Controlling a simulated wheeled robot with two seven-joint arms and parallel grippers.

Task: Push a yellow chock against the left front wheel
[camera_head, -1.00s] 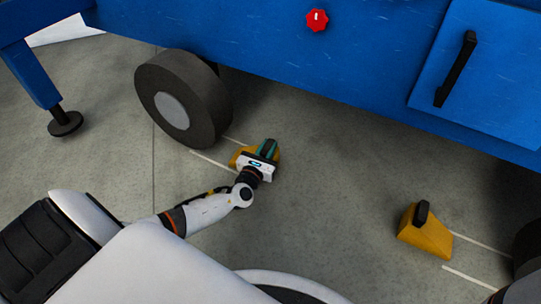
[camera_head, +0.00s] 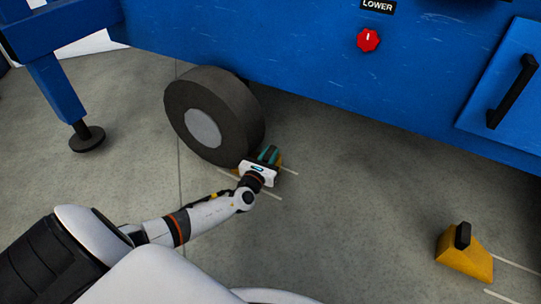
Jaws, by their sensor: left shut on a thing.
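The left front wheel (camera_head: 214,117) is a dark tyre with a grey hub under the blue machine. My left gripper (camera_head: 269,157) is low at the wheel's right side, shut on a yellow chock (camera_head: 281,170). The gripper hides most of that chock, which is on the floor close to the tyre; whether it touches cannot be told. A second yellow chock (camera_head: 464,256) with a black handle stands on the floor at the lower right. My right gripper is not in view.
The blue machine body (camera_head: 300,60) overhangs the floor, with a red knob (camera_head: 368,40) and a door with a black handle (camera_head: 512,91). A blue support leg (camera_head: 60,93) with a round foot stands at the left. The floor between the chocks is clear.

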